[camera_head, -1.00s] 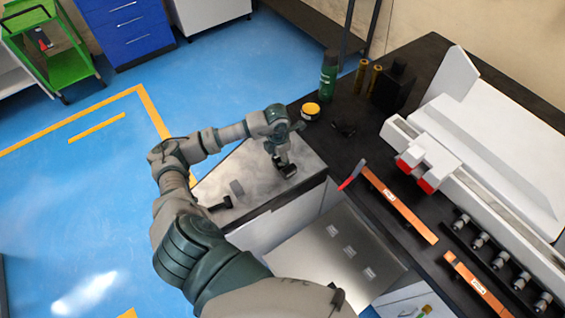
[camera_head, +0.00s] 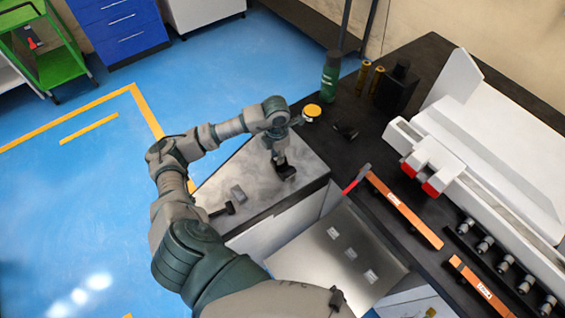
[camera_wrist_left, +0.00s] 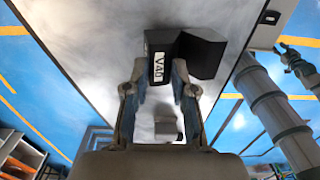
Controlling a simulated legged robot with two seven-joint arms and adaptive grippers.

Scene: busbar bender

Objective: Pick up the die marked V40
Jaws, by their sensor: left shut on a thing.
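The die marked V40 is a dark block with a white label reading V40. It shows in the left wrist view (camera_wrist_left: 203,55) and in the head view (camera_head: 287,173), near the right edge of the grey metal top (camera_head: 256,165). My left gripper (camera_head: 281,162) reaches down over the die, and its fingers are shut on the labelled part. I cannot tell whether the die touches the top. In the left wrist view my left gripper's fingers (camera_wrist_left: 160,76) sit at either side of the label. My right gripper is not in view.
A grey block (camera_head: 238,193) and a black piece (camera_head: 222,210) lie left of the die on the top. A yellow-lidded tin (camera_head: 312,111), a green bottle (camera_head: 330,74) and a dark box (camera_head: 396,88) stand behind. The white machine (camera_head: 470,150) is at right.

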